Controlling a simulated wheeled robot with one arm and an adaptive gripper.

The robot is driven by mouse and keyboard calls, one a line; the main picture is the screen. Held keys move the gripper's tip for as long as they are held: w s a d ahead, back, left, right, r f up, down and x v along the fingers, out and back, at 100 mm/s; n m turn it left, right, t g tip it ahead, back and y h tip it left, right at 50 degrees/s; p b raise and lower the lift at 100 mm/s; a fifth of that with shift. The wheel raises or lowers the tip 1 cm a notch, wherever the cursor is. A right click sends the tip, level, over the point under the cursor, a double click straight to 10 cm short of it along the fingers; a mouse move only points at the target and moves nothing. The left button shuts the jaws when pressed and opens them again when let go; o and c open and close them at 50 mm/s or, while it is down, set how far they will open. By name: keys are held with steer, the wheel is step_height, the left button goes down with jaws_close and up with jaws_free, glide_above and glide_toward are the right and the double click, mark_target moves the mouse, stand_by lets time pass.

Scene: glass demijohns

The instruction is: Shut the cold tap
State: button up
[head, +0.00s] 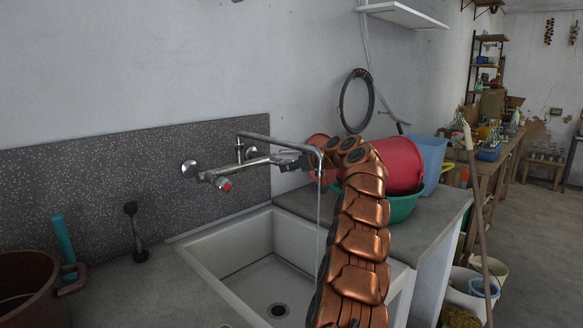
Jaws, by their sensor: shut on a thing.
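A chrome mixer tap (240,168) is fixed to the speckled splashback above the white sink (232,272). Its left handle (224,184) has a red mark. The cold tap (273,159) is at the right end of the body, largely covered by my gripper. The spout bends to the right and down, and a thin stream of water (319,215) falls from it towards the sink. My gripper (289,160) is shut on the cold tap's handle, reaching it from the right. The fingertips are small and partly hidden, and the handle's angle cannot be told.
A red basin (398,164), a green bowl (404,205) and a blue tub (432,158) stand on the counter right of the sink. A brown pot (28,290), a teal tube (63,238) and a dark-handled tool (136,230) are at left. A shelf (402,14) juts out above.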

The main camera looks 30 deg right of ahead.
steer(key=c, duration=0.3)
steer(key=shift+r+p, duration=0.15)
steer(key=shift+p, duration=0.65)
steer(key=m+y+p, duration=0.1)
steer(key=m+p, duration=0.1)
steer(key=shift+g+y+p, duration=0.3)
steer(key=shift+p, duration=0.1)
steer(key=o, duration=1.1)
steer(key=shift+s, duration=0.1)
steer(key=v, duration=1.1)
steer(key=shift+s+d, duration=0.15)
steer(key=shift+s, duration=0.25)
